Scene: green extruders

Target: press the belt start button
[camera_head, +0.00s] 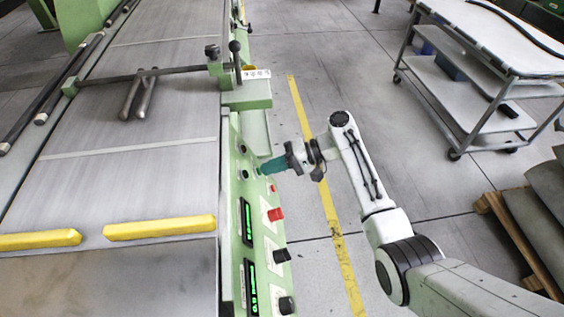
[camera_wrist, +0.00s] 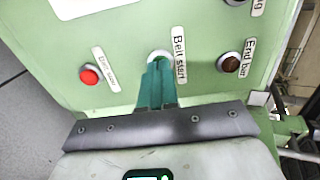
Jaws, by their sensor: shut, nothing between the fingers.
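My gripper (camera_head: 262,169) is at the green control panel (camera_head: 232,190) on the side of the machine. In the wrist view, my gripper's teal fingers (camera_wrist: 158,64) are together with nothing between them. Their tips are over the belt start button (camera_wrist: 159,54), at the "Belt start" label (camera_wrist: 180,59). Only a pale rim and a bit of green of the button show behind the tips. I cannot tell whether the tips touch it or whether it is pushed in.
A red button (camera_wrist: 89,76) is to the left and a dark "End bar" button (camera_wrist: 229,62) to the right. Yellow bars (camera_head: 160,228) lie across the belt (camera_head: 130,185). A wheeled cart (camera_head: 470,95) stands at the upper right. The floor by the yellow line (camera_head: 318,180) is clear.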

